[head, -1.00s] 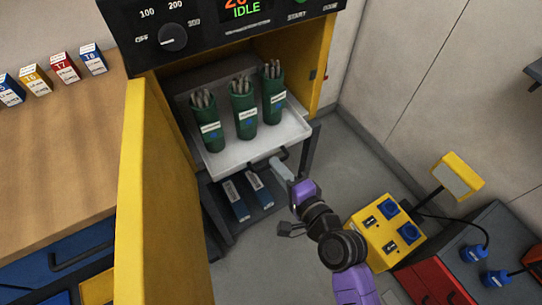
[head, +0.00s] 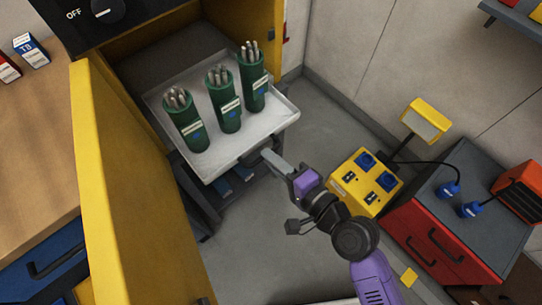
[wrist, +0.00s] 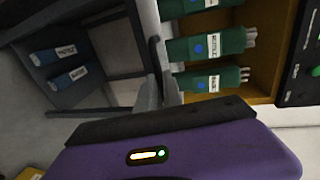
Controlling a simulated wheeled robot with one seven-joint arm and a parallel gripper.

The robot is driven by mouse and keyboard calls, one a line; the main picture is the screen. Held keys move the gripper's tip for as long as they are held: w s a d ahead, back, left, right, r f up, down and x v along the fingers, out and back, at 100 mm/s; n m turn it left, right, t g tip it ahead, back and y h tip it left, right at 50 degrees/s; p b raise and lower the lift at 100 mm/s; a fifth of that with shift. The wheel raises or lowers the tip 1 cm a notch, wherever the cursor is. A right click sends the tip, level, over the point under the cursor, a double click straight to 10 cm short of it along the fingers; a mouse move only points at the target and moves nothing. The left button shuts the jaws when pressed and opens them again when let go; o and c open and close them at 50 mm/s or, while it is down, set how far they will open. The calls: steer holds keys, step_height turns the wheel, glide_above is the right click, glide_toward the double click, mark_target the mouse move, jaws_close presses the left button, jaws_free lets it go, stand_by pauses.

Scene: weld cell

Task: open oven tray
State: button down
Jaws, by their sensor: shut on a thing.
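The oven tray (head: 262,128) is a pale metal tray, pulled well out of the open oven. It bears three green canisters (head: 224,100) of grey rods, all upright. Its dark handle (head: 250,157) is on the front edge. My gripper (head: 268,156) is shut on this handle at the tray's front. In the wrist view my fingers (wrist: 162,88) close around the dark handle (wrist: 154,55), and the green canisters (wrist: 208,46) show beyond it. The back of the tray inside the oven is partly hidden by the canisters.
The yellow oven door (head: 125,190) stands open on the left, beside a wooden bench (head: 35,130). A yellow socket box (head: 365,182) and a red cabinet (head: 435,240) stand on the right. A shelf with blue boxes (head: 222,188) lies below the tray. Grey floor is clear ahead.

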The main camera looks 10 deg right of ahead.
steer(key=c, duration=1.8)
jaws_free()
steer(key=shift+o, duration=0.2)
steer(key=b+v, duration=0.1)
steer(key=v, duration=0.6)
steer(key=shift+s+d, duration=0.2)
steer(key=shift+s, duration=0.15)
steer(key=shift+r, duration=0.1)
